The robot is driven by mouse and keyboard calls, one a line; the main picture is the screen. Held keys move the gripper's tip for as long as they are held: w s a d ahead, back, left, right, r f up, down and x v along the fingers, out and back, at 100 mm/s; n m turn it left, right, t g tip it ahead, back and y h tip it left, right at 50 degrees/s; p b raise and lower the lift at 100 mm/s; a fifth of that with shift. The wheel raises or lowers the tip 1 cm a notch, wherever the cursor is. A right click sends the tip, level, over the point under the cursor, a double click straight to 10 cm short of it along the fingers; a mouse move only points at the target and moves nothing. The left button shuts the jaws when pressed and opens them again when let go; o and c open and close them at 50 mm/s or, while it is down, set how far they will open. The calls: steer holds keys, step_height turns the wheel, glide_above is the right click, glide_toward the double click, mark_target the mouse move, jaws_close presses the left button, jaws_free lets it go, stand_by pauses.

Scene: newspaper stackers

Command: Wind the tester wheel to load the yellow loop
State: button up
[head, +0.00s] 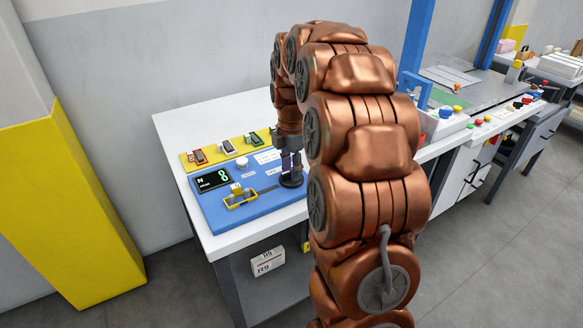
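The blue tester board (225,217) lies on the white table. A small yellow piece, apparently the yellow loop (240,199), sits at the board's front left. A thin dark rod runs from near it toward a dark round wheel (293,183) at the board's right. A black display (214,179) on the board reads a green 8 beside an N. My gripper (291,173) points down at the wheel, at or just above it. The fingers are small and dark, and I cannot tell whether they touch or grip the wheel. My copper arm hides what lies to the right of it.
A yellow strip (183,160) behind the board carries several small clips, and a white knob (242,163) stands at the board's back edge. A wall and a yellow pillar (62,205) stand to the left. A labelled box (267,263) sits under the tabletop. Machinery with coloured buttons is at right.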

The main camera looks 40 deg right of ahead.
steer(key=shift+f, duration=0.25)
steer(key=shift+c, duration=0.4)
jaws_close()
